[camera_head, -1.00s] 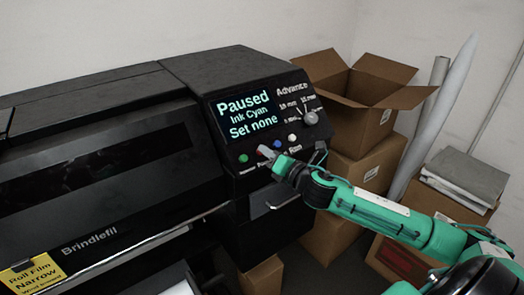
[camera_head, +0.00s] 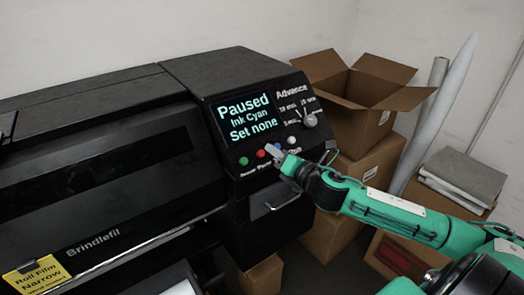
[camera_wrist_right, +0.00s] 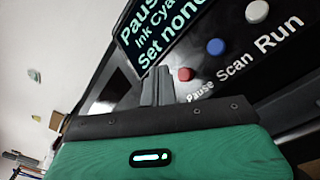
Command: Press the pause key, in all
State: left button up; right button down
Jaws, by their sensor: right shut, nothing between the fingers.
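The red pause key (camera_head: 261,154) is on the front panel of the black printer (camera_head: 190,66). It also shows in the right wrist view (camera_wrist_right: 185,74), with "Pause" lettered by it. The printer's screen (camera_head: 245,115) reads "Paused, Ink Cyan, Set none". My right gripper (camera_head: 272,152) is shut and empty. Its fingertips are just right of the red key in the head view, and show beside it in the right wrist view (camera_wrist_right: 158,74). A small gap to the key seems visible. My left gripper is not in view.
A green key (camera_head: 244,161) is left of the red one. A blue key (camera_wrist_right: 215,46) and a white key (camera_wrist_right: 257,11) follow it, labelled Scan and Run. The Advance knob (camera_head: 310,120) is at upper right. Cardboard boxes (camera_head: 360,95) stand right of the printer.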

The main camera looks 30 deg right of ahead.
jog(key=shift+s+r, duration=0.7)
jog(key=shift+r, duration=0.05)
dwell(0.3)
